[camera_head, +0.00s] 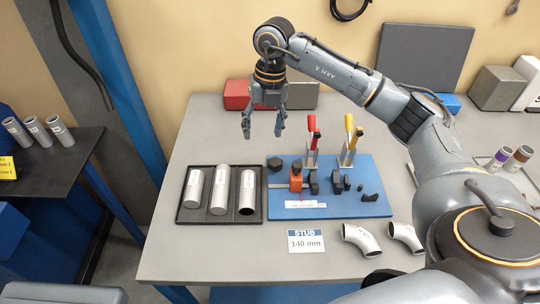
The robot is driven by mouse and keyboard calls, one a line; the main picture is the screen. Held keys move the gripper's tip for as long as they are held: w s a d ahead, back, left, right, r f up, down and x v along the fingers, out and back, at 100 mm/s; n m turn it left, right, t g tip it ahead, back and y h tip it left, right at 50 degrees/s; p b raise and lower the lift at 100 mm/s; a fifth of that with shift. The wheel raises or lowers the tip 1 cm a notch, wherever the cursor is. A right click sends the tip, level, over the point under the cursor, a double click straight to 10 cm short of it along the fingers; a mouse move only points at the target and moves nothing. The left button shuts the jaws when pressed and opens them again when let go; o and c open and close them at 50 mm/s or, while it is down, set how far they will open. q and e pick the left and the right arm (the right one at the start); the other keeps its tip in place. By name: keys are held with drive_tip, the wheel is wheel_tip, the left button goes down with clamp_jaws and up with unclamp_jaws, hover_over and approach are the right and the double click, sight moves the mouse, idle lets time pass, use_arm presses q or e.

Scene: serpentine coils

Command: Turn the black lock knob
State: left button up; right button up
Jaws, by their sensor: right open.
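A blue fixture board (345,205) lies on the grey table. An orange block (296,182) stands on its left part, with a small black knob (297,166) on top. Another black round piece (275,163) sits at the board's upper left corner; I cannot tell for sure which of the two is the lock knob. My right gripper (262,127) hangs pointing down above the table, behind and left of these pieces. Its fingers are spread with nothing between them, and it appears apart from the knobs. My left gripper is not in view.
A black tray (180,215) with three grey tubes stands left of the board. Red and yellow-handled clamps (312,140) rise at the board's back. A "STUB 140 mm" card (306,241) and two pipe elbows (361,239) lie in front. Table at front left is clear.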

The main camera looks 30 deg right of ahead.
sight(275, 161)
drive_tip(key=shift+m+h, duration=0.4)
drive_tip(key=shift+h, duration=0.3)
drive_tip(key=d+f+p, duration=0.1)
drive_tip(key=f, duration=0.2)
drive_tip(key=d+f+p, duration=0.1)
drive_tip(key=f, duration=0.3)
drive_tip(key=d+f+p, duration=0.1)
drive_tip(key=f, duration=0.3)
drive_tip(key=shift+s+d+f, duration=0.2)
drive_tip(key=shift+s, duration=0.05)
drive_tip(key=shift+f, duration=0.6)
drive_tip(key=c, duration=1.2)
